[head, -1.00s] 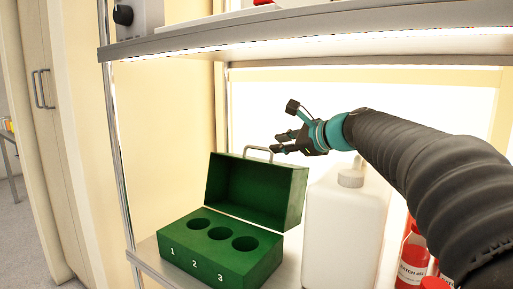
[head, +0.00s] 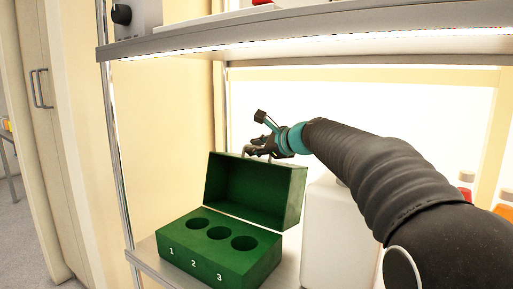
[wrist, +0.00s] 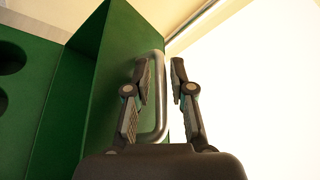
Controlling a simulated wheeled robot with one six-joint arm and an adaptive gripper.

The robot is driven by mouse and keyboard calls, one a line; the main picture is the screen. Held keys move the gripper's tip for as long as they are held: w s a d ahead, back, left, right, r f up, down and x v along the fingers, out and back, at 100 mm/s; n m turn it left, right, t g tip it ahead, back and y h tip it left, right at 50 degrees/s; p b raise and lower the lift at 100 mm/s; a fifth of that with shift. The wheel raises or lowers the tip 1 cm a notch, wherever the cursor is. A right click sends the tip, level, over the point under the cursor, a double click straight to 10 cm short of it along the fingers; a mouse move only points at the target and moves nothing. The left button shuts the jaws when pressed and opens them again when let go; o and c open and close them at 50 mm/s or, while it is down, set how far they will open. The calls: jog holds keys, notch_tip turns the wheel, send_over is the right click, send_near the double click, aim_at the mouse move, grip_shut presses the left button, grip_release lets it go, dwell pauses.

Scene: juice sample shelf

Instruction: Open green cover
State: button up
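The green box (head: 213,262) stands on the lower shelf, with three round holes numbered 1, 2 and 3. Its green cover (head: 250,192) stands raised at the back, tilted up and open; it also shows in the wrist view (wrist: 122,60). A metal handle (wrist: 161,100) is on the cover's outer side. My gripper (head: 254,147) is at the cover's top edge, by the handle. In the wrist view my gripper (wrist: 159,72) has its fingers apart, with the handle appearing between them, nearer the left finger. I cannot tell whether they touch.
A white jug (head: 332,232) stands close to the box's right, under my arm. Red-capped bottles (head: 466,181) stand at the far right. The upper shelf (head: 300,45) runs above my arm, and a metal post (head: 116,150) stands at the left.

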grip_shut()
jog(key=shift+s+a, duration=0.1)
jog(key=shift+s, duration=0.05)
jog(key=s+a+b, duration=0.1)
jog(key=s+a+r+n+b, duration=0.1)
jog(key=b, duration=0.1)
jog(key=shift+s+n+t, duration=0.3)
jog(key=shift+s+t, duration=0.05)
jog(key=shift+t, duration=0.05)
jog(key=shift+s+r, duration=0.2)
jog(key=shift+r, duration=0.1)
